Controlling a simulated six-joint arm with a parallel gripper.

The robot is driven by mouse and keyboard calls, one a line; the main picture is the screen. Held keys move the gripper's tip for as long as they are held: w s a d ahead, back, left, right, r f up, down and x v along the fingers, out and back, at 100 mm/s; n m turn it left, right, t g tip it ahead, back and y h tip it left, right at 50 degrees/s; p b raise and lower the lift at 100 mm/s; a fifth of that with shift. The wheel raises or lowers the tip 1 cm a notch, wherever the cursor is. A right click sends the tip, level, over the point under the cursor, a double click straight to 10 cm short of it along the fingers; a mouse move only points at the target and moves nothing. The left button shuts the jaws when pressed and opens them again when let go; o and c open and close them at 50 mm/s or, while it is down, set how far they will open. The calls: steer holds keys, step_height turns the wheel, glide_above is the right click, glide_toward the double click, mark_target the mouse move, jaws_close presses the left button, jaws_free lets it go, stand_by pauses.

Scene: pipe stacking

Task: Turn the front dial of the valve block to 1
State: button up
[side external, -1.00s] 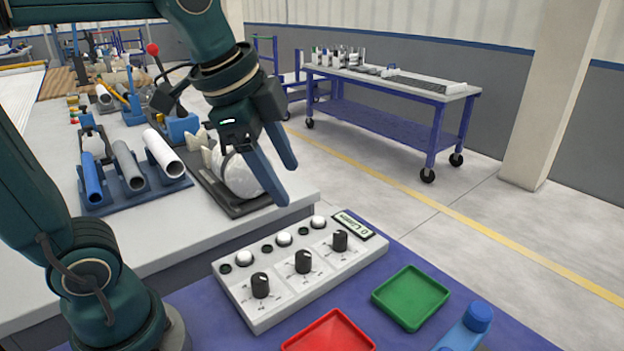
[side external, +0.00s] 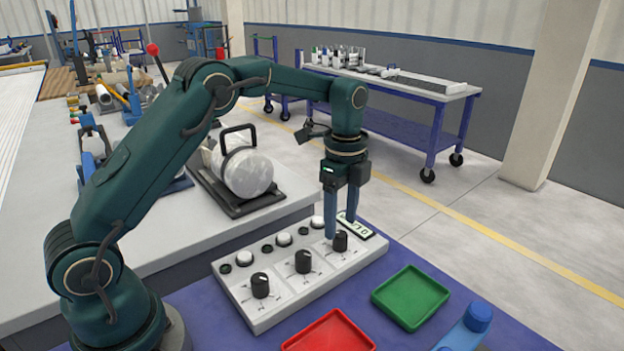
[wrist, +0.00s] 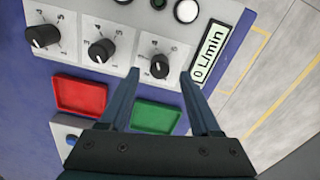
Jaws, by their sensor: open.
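The valve block (side external: 262,297) is a pale panel with a row of three black dials, white buttons and a display. The left dial (side external: 260,285), middle dial (side external: 303,261) and right dial (side external: 340,241) sit in a row along it. The wrist view shows the right dial (wrist: 160,66), the middle dial (wrist: 101,50) and the left dial (wrist: 42,36). My gripper (side external: 341,229) is open, pointing down close to the right dial; contact cannot be told. In the wrist view the dial lies ahead of and between my fingers (wrist: 160,88). The display (wrist: 211,52) reads 0 L/min.
A red tray (side external: 330,332) and a green tray (side external: 411,297) lie on the blue mat in front of the block. A blue bottle-like object (side external: 467,328) is at the lower right. A white cylinder (side external: 243,172) lies in a dark cradle behind the block.

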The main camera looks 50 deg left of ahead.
mark_target(340, 233)
steer(key=shift+f, duration=2.05)
jaws_close()
